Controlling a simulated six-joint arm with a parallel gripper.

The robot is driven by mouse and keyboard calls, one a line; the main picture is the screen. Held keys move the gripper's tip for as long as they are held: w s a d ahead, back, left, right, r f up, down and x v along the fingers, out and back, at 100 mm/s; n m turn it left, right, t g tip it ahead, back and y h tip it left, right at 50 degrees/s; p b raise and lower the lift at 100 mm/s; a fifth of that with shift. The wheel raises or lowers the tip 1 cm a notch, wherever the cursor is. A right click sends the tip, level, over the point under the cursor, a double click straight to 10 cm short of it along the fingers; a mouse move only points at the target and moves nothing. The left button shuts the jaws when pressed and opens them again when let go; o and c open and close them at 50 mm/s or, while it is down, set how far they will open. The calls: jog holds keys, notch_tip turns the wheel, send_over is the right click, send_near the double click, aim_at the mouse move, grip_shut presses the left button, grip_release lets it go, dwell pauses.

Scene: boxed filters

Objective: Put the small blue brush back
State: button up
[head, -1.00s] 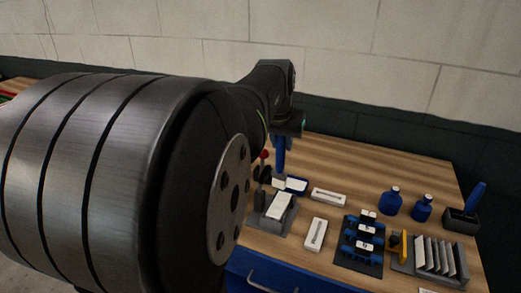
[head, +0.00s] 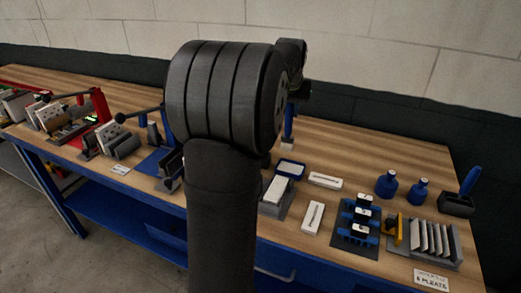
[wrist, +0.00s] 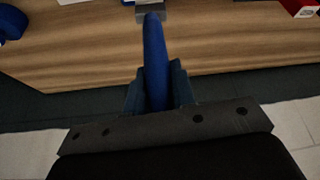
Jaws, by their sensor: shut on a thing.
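My gripper (wrist: 157,88) is shut on the small blue brush (wrist: 154,50), whose blue handle runs between the two fingers. A grey end piece shows at its far tip in the wrist view. In the head view the brush (head: 288,122) hangs about upright with its pale end down, behind my arm. It appears to be above the bench, behind the blue-rimmed tray (head: 290,169); the exact gap is unclear. My arm hides most of the gripper in the head view. Another blue handle (head: 470,180) leans in a dark holder (head: 457,203) at the right.
Two blue bottles (head: 386,186) stand left of the holder. White boxes (head: 325,180), a dark rack with blue holders (head: 357,238) and a rack of upright panels (head: 430,240) fill the right front. Fixtures with red and black levers (head: 98,105) stand left. The back-right wood is clear.

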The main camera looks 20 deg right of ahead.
jog(key=w+a+f, duration=0.5)
jog(key=w+f, duration=0.4)
jog(key=f, duration=0.1)
jog(key=shift+a+f, duration=0.15)
jog(key=shift+a, duration=0.2)
jog(key=shift+f, duration=0.1)
jog(key=o, duration=1)
jog(key=shift+f, duration=0.1)
jog(key=v, duration=1.2)
jog(key=shift+a, duration=0.1)
